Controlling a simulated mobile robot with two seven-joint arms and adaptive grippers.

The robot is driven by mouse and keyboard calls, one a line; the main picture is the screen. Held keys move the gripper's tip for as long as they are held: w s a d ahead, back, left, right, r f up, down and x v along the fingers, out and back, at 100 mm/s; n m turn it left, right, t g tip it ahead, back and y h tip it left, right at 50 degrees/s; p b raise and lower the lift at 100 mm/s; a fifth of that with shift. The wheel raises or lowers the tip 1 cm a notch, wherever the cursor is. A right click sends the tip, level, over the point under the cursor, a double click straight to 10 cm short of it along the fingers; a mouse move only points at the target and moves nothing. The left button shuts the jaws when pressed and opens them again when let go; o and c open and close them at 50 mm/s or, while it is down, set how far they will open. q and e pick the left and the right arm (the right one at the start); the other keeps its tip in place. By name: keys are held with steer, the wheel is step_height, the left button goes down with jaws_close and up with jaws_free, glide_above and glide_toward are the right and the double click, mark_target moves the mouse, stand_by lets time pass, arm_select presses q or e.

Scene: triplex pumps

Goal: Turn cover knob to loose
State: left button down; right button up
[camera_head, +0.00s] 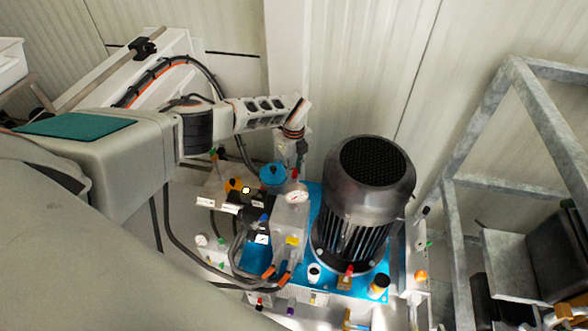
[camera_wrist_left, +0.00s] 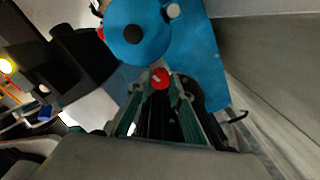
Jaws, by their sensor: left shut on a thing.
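A small red knob (camera_wrist_left: 159,78) with a pale mark on its face sits between the fingertips of my left gripper (camera_wrist_left: 158,92) in the wrist view. The gripper is shut on it, and the fingers hide its sides. In the head view the red knob (camera_head: 295,173) shows just below my left gripper (camera_head: 301,152), which points down. A round blue cap (camera_wrist_left: 134,30) with a black centre lies just beyond the knob. The blue cap also shows in the head view (camera_head: 272,173), left of the gripper. My right gripper is not in view.
A large black motor (camera_head: 362,200) stands right of the gripper on a blue plate (camera_head: 378,287). A pressure gauge (camera_head: 297,197), a grey block (camera_head: 291,222) and hoses crowd the space below. A metal frame (camera_head: 480,120) stands at right; a pale wall is close behind.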

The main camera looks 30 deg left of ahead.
mark_target(294, 171)
arm_select(q)
steer(key=shift+s, duration=0.1)
steer(key=c, duration=1.8)
jaws_free()
steer(key=shift+f, duration=0.1)
step_height(294, 171, up, 12)
steer(key=shift+r, duration=0.1)
